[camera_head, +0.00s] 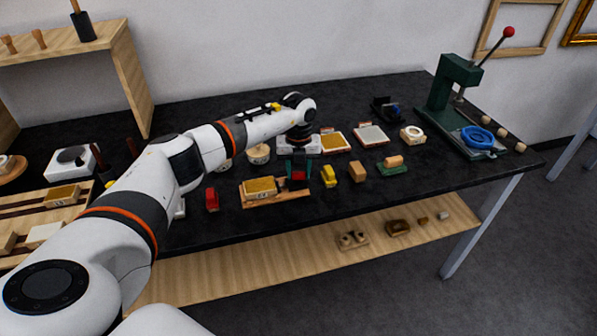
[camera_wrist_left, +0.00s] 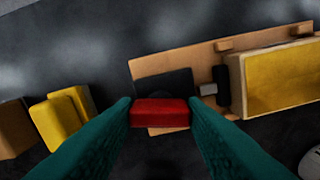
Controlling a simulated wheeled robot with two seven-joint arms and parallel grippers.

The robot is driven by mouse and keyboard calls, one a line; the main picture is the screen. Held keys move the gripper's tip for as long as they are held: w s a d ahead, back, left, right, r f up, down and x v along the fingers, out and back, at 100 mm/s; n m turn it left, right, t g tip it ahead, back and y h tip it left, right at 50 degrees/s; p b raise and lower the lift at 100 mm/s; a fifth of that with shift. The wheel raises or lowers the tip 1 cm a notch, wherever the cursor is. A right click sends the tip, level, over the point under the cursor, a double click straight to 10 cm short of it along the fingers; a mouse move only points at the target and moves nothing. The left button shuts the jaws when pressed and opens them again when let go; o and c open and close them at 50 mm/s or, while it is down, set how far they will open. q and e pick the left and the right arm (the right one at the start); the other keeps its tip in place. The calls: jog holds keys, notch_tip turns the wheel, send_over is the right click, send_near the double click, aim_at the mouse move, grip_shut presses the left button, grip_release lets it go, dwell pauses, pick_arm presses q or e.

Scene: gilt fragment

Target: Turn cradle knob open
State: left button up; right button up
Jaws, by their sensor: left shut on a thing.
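The cradle is a tan wooden board (camera_head: 262,201) with a gold-topped block (camera_head: 260,185) on its left part. In the left wrist view the board (camera_wrist_left: 200,52) carries the gold-faced block (camera_wrist_left: 278,77) at right. A red knob-like block (camera_wrist_left: 160,113) is at the board's near edge in that view. My left gripper (camera_head: 298,184) reaches down over the board's right end. Its teal fingers (camera_wrist_left: 160,115) are shut on the red knob, one on each side. A dark piece (camera_wrist_left: 165,82) and a small black post with a grey stub (camera_wrist_left: 219,86) are beside it. My right gripper is not in view.
Yellow (camera_head: 328,176) and tan (camera_head: 357,172) blocks stand just right of the gripper. A red block (camera_head: 212,199) stands left of the cradle. Framed pads (camera_head: 370,135) lie behind. A green press (camera_head: 455,90) stands at the right end of the black table.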

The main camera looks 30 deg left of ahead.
pick_arm(q)
jog(key=m+b, duration=0.1)
jog(key=m, duration=0.2)
jog(key=shift+m, duration=0.3)
jog(key=m+b, duration=0.1)
jog(key=m, duration=0.3)
jog(key=shift+m+b, duration=0.3)
jog(key=shift+b, duration=0.1)
jog(key=m+b, duration=0.1)
jog(key=m, duration=0.2)
jog(key=shift+m, duration=0.3)
jog(key=shift+m+b, duration=0.4)
jog(key=shift+m, duration=1.3)
jog(key=shift+r, duration=0.1)
jog(key=o, duration=1)
